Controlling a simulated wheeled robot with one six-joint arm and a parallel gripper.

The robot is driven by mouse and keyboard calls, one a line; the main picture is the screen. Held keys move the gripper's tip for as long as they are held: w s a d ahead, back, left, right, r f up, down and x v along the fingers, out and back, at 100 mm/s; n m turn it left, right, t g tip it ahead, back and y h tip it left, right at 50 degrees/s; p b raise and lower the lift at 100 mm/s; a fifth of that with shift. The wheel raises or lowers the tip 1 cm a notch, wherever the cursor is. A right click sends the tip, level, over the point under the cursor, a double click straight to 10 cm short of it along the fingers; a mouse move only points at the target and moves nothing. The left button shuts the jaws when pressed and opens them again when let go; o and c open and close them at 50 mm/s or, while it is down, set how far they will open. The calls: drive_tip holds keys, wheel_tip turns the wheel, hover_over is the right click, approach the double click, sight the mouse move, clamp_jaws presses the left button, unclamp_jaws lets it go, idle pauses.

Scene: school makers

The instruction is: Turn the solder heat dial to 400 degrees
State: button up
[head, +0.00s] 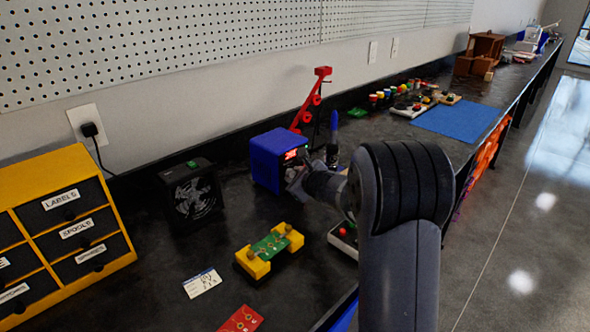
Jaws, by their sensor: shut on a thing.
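The blue solder station (267,165) stands on the black bench against the wall side. A lit red display (291,154) shows on its front, too small to read. My gripper (297,181) is at the station's front face, just below the display, and is shut on the solder heat dial there. The dial itself is hidden behind my gripper and wrist, so its setting cannot be seen.
A black fan (192,198) stands left of the station. A yellow holder (257,266) with a green board sits in front. A red stand (306,106) rises behind. A yellow drawer unit (122,250) fills the left. A blue mat (456,119) lies further right.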

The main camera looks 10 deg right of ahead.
drive_tip(key=o, duration=1)
drive_tip(key=v, duration=1.1)
drive_tip(key=shift+f, duration=0.1)
drive_tip(key=shift+w+a, duration=0.1)
drive_tip(key=x, duration=1)
drive_tip(key=shift+w+f, duration=0.1)
drive_tip(key=shift+w, duration=0.15)
drive_tip(key=shift+w+f+b, duration=0.15)
drive_tip(key=shift+f+b, duration=0.05)
drive_tip(key=shift+b, duration=0.15)
drive_tip(key=shift+r+b, duration=0.1)
drive_tip(key=shift+b, duration=0.25)
